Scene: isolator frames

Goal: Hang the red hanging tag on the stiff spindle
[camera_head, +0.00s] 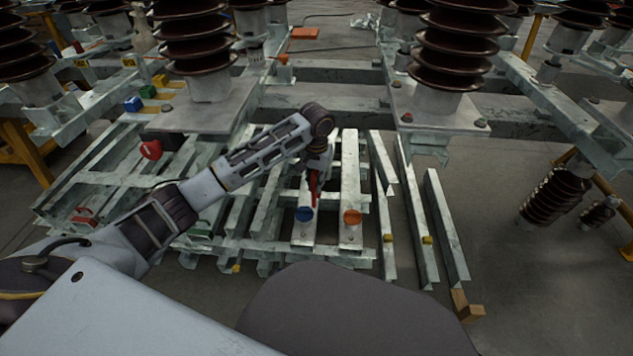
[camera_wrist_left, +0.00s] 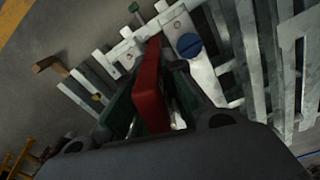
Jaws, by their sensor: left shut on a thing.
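The red hanging tag (camera_wrist_left: 150,92) is between the fingers of my left gripper in the left wrist view, standing edge-on. It also shows as a thin red piece (camera_head: 314,187) in the head view, pointing down. My left gripper (camera_head: 316,168) is shut on it, above the pale metal bars and just behind a blue round knob (camera_head: 303,214). The blue knob also shows in the left wrist view (camera_wrist_left: 190,45), to the right of the tag. I cannot tell which part is the stiff spindle. My right gripper is not in view.
An orange round knob (camera_head: 351,216) sits on the bar right of the blue one. A red piece (camera_head: 150,149) and a red lock-like piece (camera_head: 84,216) are on the left. Brown ribbed insulators (camera_head: 455,48) stand behind. Bare floor (camera_head: 520,290) lies at the right.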

